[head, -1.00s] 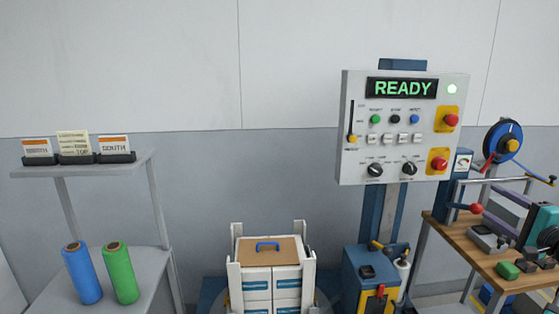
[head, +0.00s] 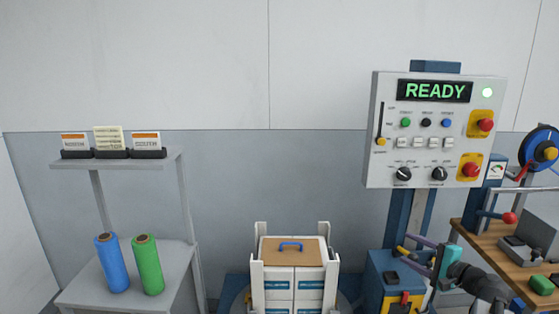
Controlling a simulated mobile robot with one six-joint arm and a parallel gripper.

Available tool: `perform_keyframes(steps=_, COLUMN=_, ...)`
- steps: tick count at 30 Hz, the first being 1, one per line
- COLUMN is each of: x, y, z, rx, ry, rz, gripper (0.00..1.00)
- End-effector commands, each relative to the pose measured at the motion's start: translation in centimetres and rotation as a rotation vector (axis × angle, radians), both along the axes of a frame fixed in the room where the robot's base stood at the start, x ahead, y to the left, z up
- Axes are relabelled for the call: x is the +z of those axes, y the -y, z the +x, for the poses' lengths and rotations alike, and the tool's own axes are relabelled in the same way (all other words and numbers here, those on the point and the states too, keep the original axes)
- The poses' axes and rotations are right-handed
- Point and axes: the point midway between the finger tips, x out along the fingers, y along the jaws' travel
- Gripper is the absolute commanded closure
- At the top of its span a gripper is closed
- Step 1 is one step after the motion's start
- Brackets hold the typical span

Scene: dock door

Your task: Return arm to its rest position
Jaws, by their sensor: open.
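My gripper (head: 420,250) shows at the lower right of the head view, with a teal body and purple fingers. It is open, and I see nothing held between the fingers. My dark arm reaches in from the lower right corner behind it. In the picture the gripper overlaps the blue cabinet (head: 378,268) below the control panel and lies left of the wooden workbench (head: 500,262). I cannot tell if it touches anything.
The control panel (head: 388,150) reads READY with a lit green lamp. A stack of white boxes (head: 280,275) with a brown top and blue handle stands at centre. Blue (head: 112,265) and green (head: 148,266) rolls stand on the grey shelf unit (head: 80,293) at left.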

Motion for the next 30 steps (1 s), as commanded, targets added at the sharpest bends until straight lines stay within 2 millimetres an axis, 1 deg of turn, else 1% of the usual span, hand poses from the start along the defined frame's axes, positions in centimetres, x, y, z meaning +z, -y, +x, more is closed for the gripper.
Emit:
perform_keyframes(steps=1, x=-2.0, y=-2.1, z=0.5, rx=0.03, ry=-0.028, rz=0.005, gripper=0.44)
perform_keyframes(steps=4, x=-5.5, y=-5.6, z=1.2, rx=0.084, ry=-0.082, rz=0.004, gripper=0.44)
perform_keyframes(steps=7, x=-9.0, y=-9.2, z=1.5, rx=0.138, ry=-0.136, rz=-0.003, gripper=0.44)
perform_keyframes(steps=11, x=-13.6, y=-13.8, z=1.2, rx=0.213, ry=-0.209, rz=-0.019, gripper=0.44)
perform_keyframes(steps=12, x=-15.0, y=-15.2, z=1.0, rx=0.237, ry=-0.232, rz=-0.028, gripper=0.44)
perform_keyframes(steps=14, x=-17.1, y=-17.3, z=0.6, rx=0.272, ry=-0.266, rz=-0.04, gripper=0.44)
perform_keyframes(steps=15, x=-18.5, y=-18.7, z=0.2, rx=0.297, ry=-0.289, rz=-0.048, gripper=0.44)
perform_keyframes(steps=17, x=-20.6, y=-20.7, z=-0.5, rx=0.335, ry=-0.324, rz=-0.063, gripper=0.44)
perform_keyframes(steps=21, x=-25.4, y=-25.3, z=-2.7, rx=0.426, ry=-0.406, rz=-0.105, gripper=0.44)
perform_keyframes(steps=23, x=-27.4, y=-27.1, z=-3.8, rx=0.466, ry=-0.439, rz=-0.126, gripper=0.44)
perform_keyframes(steps=24, x=-28.8, y=-28.3, z=-4.7, rx=0.494, ry=-0.463, rz=-0.14, gripper=0.44)
perform_keyframes(steps=26, x=-30.7, y=-30.0, z=-6.1, rx=0.536, ry=-0.498, rz=-0.163, gripper=0.44)
perform_keyframes(steps=30, x=-35.1, y=-33.5, z=-9.7, rx=0.637, ry=-0.577, rz=-0.227, gripper=0.44)
